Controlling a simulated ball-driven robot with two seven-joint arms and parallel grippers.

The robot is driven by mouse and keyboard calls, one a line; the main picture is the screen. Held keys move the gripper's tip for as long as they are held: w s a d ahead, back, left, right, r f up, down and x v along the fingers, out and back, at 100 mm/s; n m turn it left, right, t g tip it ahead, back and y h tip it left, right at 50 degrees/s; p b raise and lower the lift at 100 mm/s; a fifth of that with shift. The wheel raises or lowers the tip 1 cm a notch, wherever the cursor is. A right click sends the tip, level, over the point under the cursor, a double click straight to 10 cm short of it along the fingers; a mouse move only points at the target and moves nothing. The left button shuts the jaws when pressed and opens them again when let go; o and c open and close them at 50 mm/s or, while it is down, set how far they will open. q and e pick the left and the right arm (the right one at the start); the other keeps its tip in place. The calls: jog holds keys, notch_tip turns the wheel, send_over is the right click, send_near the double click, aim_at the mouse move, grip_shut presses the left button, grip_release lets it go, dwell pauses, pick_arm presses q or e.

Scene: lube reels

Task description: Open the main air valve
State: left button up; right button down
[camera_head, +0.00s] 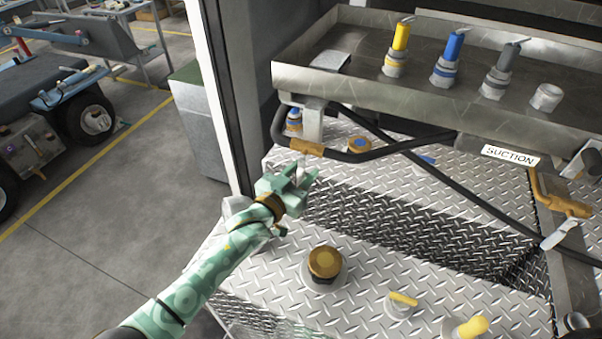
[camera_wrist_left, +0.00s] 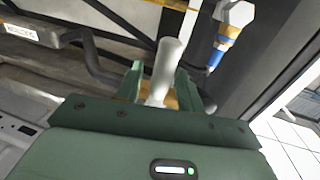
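A brass valve body (camera_head: 306,147) sits on the black hose line below the left end of the metal tray. A pale lever handle shows in the left wrist view (camera_wrist_left: 168,62), with brass behind its lower end. My left gripper (camera_head: 297,178) is just below the brass valve. In the left wrist view its two green fingers (camera_wrist_left: 160,82) stand apart on either side of the lever. A gap shows on the left of the lever; contact on the right cannot be told. My right gripper is not in view. No label on this valve is readable.
A second brass valve (camera_head: 562,206) with a pale lever is at the right, near a SUCTION label (camera_head: 510,155). The metal tray (camera_head: 360,92) holds yellow, blue and grey nozzles. A brown-capped filler (camera_head: 325,263) stands on the diamond-plate deck (camera_head: 385,250). A dark post is left of the gripper.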

pick_arm(q)
grip_shut()
jog(key=shift+d+n, duration=0.1)
jog(key=shift+n, duration=0.2)
jog(key=s+d+r+n+t+y+p, duration=0.1)
jog(key=d+r+n+t, duration=0.1)
jog(key=n, duration=0.7)
jog(key=d+r+n+t+y+p, duration=0.1)
jog(key=d+r+n, duration=0.1)
jog(key=n, duration=0.8)
jog(key=shift+s+r+n+t, duration=0.3)
jog(key=shift+s+t, duration=0.1)
grip_release()
jog(key=shift+p, duration=0.3)
